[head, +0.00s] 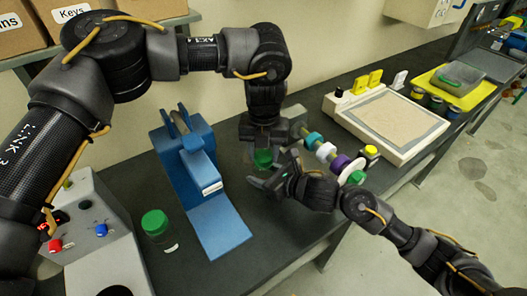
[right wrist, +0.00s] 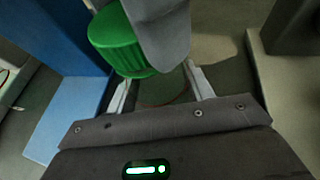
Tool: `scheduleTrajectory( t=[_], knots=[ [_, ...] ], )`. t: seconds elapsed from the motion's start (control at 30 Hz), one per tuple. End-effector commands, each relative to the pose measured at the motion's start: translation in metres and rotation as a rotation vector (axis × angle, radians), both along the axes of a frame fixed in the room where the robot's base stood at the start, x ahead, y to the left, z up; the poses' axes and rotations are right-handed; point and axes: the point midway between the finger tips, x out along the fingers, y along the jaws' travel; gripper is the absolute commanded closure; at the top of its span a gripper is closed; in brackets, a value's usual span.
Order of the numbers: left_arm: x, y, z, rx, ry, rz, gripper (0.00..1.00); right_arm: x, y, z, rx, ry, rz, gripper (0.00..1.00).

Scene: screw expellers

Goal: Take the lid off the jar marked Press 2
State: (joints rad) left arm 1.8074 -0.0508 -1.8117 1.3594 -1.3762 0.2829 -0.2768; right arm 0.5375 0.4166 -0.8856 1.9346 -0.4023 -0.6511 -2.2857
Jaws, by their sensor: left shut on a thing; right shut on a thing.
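A green ribbed lid (head: 263,158) is between the fingers of my left gripper (head: 264,150), which points down and is shut on it. The lid (right wrist: 112,42) is large in the right wrist view, with a grey finger of my left gripper (right wrist: 160,30) across it. My right gripper (head: 262,178) comes in from the right, below the lid, shut on a clear jar (right wrist: 165,90) that shows dimly between its fingers. The lid looks shifted left of the jar in that view; whether they touch is unclear. The jar's label is not visible.
A blue press (head: 190,165) stands left of my grippers. Another green-lidded jar (head: 156,232) stands left of it, near a grey control box (head: 95,235).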

Motion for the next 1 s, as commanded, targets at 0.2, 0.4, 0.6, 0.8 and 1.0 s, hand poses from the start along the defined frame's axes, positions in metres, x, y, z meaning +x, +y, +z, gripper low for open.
scheduleTrajectory(
  t=[0.2, 0.4, 0.6, 0.8, 1.0],
  knots=[
    [-0.0006, -0.0018, 0.0006, -0.003, 0.000, 0.272, 0.83, 0.0000, 0.0006, 0.0009, 0.002, -0.001, 0.001, 1.00],
    [-0.0008, -0.0019, 0.0005, -0.003, 0.001, 0.269, 0.83, -0.0001, 0.0008, 0.0009, 0.001, -0.002, 0.001, 1.00],
    [-0.0007, -0.0019, 0.0005, -0.003, 0.000, 0.267, 0.83, -0.0002, 0.0008, 0.0009, 0.001, -0.001, 0.002, 1.00],
    [-0.0006, -0.0019, 0.0009, -0.003, 0.000, 0.267, 0.83, -0.0003, 0.0009, 0.0008, 0.001, -0.001, 0.002, 1.00],
    [-0.0003, -0.0018, 0.0049, -0.003, -0.001, 0.266, 0.83, -0.0003, 0.0008, 0.0007, 0.001, -0.001, 0.002, 1.00]
  ],
)
